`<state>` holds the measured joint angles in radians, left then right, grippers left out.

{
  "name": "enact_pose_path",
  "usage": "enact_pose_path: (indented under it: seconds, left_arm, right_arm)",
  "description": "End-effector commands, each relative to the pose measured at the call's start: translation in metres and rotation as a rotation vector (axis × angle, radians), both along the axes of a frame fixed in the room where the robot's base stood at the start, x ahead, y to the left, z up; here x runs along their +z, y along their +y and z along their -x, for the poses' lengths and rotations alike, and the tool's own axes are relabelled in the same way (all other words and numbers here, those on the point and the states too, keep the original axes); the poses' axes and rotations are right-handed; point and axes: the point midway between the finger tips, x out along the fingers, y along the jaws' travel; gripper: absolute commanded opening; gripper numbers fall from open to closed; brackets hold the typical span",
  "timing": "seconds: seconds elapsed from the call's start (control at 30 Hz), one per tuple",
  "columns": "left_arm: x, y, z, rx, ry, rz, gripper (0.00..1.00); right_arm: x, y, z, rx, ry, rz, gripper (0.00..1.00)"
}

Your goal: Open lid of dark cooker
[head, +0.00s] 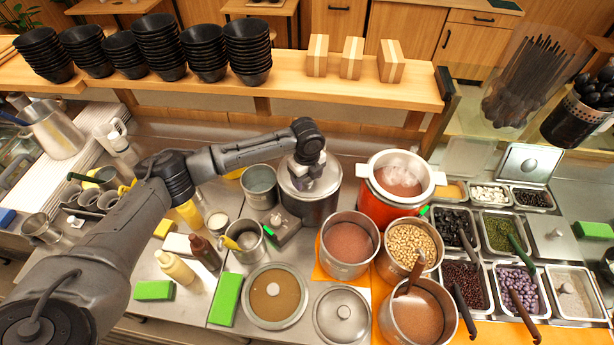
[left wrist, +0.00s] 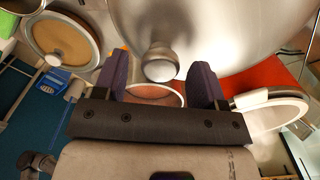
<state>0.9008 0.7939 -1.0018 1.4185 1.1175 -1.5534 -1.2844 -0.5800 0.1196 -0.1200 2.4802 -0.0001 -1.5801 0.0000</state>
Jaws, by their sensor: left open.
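The dark cooker (head: 309,205) is a grey metal cylinder in the middle of the counter, left of the red cooker, with its lid on. My left gripper (head: 304,172) is right over its top and hides part of the lid. In the left wrist view, the shiny lid (left wrist: 215,30) fills the top and its round knob (left wrist: 160,62) shows between the two dark fingers of my open left gripper (left wrist: 160,78). I see a gap on both sides of the knob. My right gripper is not in view.
The red cooker (head: 385,208) with a white rim stands close on the right. A metal pot (head: 259,184) stands close on the left. Pots of toppings (head: 350,245) are in front. A wooden shelf (head: 290,88) with stacked black bowls (head: 247,50) runs behind.

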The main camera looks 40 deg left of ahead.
Motion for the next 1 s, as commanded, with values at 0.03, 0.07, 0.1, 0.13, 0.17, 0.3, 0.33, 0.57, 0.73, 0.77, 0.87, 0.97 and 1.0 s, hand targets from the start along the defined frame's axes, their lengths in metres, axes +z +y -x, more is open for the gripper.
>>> enact_pose_path:
  seconds: [0.03,0.07,0.1,0.13,0.17,0.3,0.33,0.57,0.73,0.77,0.87,0.97,1.0]
  left_arm:
    - [-0.0011,-0.0001,0.0000,0.000,0.000,0.000,0.65]
    - [-0.0014,-0.0001,0.0000,0.000,0.000,0.000,0.65]
    - [-0.0016,-0.0001,0.0000,0.000,0.000,0.000,0.65]
    - [-0.0017,-0.0001,0.0000,-0.001,0.000,0.000,0.65]
    - [-0.0017,-0.0001,0.0000,-0.001,0.000,0.000,0.65]
    - [-0.0016,-0.0002,0.0000,-0.001,0.000,0.000,0.65]
    - [-0.0016,-0.0001,0.0000,0.000,0.000,0.000,0.63]
    - [-0.0014,-0.0002,-0.0001,0.000,0.000,0.000,0.41]
    - [-0.0013,-0.0002,0.0000,0.000,0.000,0.000,0.24]
    - [-0.0013,-0.0002,0.0000,0.000,0.000,0.000,0.21]
    - [-0.0013,-0.0002,0.0000,0.000,0.000,0.000,0.12]
    - [-0.0012,-0.0002,0.0000,0.000,0.000,0.000,0.02]
    - [-0.0012,-0.0002,0.0000,0.000,0.000,0.000,0.00]
  right_arm:
    - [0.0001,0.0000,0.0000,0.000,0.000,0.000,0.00]
    - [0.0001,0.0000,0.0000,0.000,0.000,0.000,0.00]
    - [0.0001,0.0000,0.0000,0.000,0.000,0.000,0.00]
    - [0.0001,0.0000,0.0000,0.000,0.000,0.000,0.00]
    - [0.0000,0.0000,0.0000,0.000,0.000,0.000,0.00]
    - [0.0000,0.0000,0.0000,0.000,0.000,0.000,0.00]
    - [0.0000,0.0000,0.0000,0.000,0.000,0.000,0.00]
    - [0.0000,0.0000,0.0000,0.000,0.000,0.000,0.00]
    - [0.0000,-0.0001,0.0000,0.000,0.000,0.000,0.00]
    - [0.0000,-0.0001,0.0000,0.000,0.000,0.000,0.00]
    - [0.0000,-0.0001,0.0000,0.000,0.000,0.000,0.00]
    - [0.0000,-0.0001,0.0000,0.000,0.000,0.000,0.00]
    - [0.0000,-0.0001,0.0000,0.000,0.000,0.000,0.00]
